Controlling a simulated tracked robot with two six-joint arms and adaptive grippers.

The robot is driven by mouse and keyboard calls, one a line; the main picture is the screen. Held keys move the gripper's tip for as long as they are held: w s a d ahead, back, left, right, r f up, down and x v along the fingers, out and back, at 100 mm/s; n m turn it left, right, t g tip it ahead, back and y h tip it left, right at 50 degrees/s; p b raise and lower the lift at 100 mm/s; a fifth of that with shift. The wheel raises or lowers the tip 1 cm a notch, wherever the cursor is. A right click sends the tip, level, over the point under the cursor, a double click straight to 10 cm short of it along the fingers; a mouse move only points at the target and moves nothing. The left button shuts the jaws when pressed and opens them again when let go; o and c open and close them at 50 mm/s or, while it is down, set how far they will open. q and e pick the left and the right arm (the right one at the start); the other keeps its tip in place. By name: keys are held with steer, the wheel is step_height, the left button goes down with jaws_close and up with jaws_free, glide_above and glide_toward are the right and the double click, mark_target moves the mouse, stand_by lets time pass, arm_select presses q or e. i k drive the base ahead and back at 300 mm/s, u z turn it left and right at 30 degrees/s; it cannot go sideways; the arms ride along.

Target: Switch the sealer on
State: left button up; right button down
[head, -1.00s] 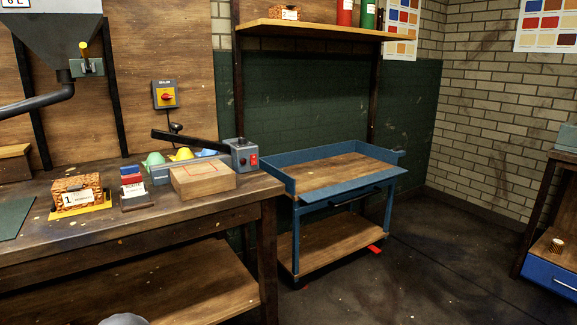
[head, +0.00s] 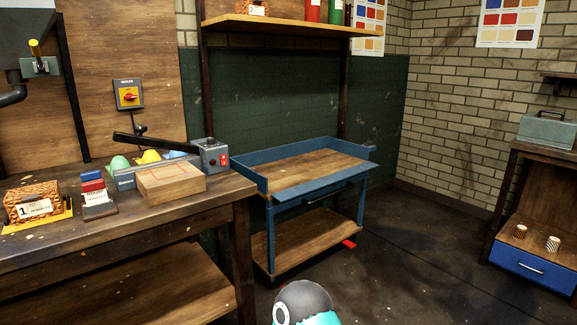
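The sealer (head: 212,156) stands at the right end of the workbench. It has a grey box with a red switch (head: 223,160) on its front and a long black arm reaching left. A grey wall box (head: 128,95) with a red knob on a yellow plate hangs on the wooden panel above the bench. Its small label appears to read "SEALER", and a cable runs below it. The knob's position is too small to read for certain. Neither gripper shows; only a rounded grey and teal part of mine is at the bottom edge.
A wicker box (head: 32,202) and a card holder (head: 97,196) stand left on the bench. A blue cart (head: 312,170) is right of the bench.

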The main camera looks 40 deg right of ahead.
mark_target(222, 157)
steer(key=z, duration=0.5)
steer(key=i, duration=1.05)
steer(key=u, duration=0.2)
